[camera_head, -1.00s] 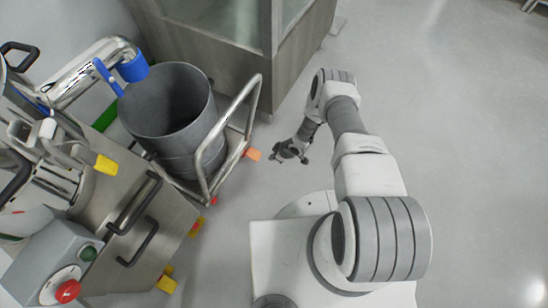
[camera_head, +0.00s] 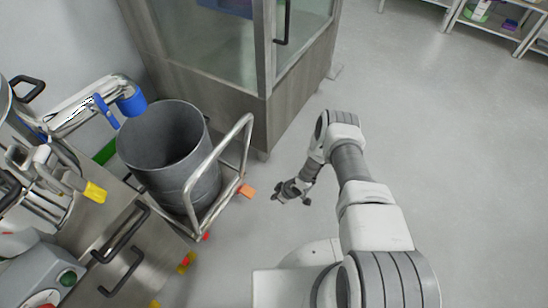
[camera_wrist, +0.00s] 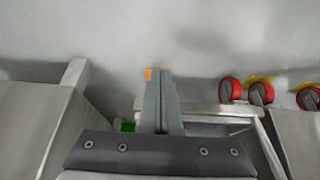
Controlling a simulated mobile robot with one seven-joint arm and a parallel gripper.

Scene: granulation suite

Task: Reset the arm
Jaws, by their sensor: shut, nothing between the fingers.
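My gripper (camera_head: 292,196) is at the end of my bent white arm, over open grey floor in the head view. It is to the right of the wheeled cart and apart from it. In the wrist view its fingers (camera_wrist: 161,102) are together with nothing between them.
A grey drum (camera_head: 165,150) stands in a cart with a metal rail (camera_head: 222,155), left of my gripper. A steel machine (camera_head: 100,240) is at lower left. A glass-fronted cabinet (camera_head: 245,110) stands behind. Shelves (camera_head: 490,30) are at far upper right. The floor (camera_head: 460,170) at right is clear.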

